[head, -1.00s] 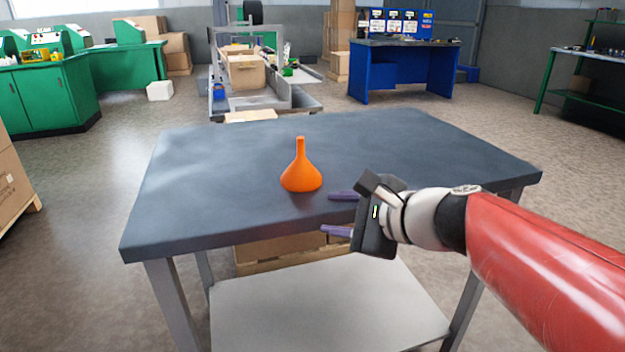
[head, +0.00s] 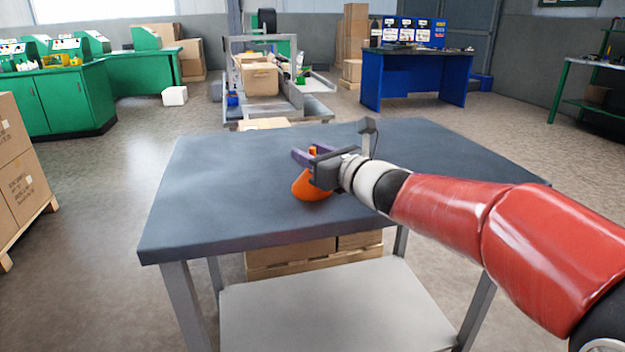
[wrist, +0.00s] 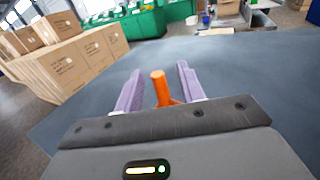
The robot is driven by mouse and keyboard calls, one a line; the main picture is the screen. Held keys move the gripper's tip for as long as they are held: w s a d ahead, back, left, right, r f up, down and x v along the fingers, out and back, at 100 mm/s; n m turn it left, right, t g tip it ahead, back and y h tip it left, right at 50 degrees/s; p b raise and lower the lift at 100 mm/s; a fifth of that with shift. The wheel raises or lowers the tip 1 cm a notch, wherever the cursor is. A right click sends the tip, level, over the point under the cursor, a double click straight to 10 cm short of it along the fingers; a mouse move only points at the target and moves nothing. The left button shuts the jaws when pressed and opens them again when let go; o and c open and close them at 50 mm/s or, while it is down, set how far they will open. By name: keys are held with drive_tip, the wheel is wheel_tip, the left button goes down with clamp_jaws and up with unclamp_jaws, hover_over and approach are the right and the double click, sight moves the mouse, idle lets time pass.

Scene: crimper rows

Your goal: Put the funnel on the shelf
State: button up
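The orange funnel (head: 312,187) stands on the dark grey table top (head: 215,200), wide end down and spout up. In the wrist view its spout (wrist: 160,88) rises between my two purple fingers, with a gap on each side. My gripper (head: 303,155) is open around the spout, and the gripper body hides part of the funnel. The lower grey shelf (head: 340,305) under the table top shows as a bare flat board; I cannot tell whether it is the shelf of the task.
Boxes on a pallet (head: 290,258) sit behind the lower shelf. A green shelf unit (head: 590,95) stands at the far right. A blue desk (head: 415,78) is at the back. The table top around the funnel is clear.

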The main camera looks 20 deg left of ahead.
drive_tip(key=shift+x, duration=1.05)
clamp_jaws()
drive_tip(key=shift+r, duration=0.1)
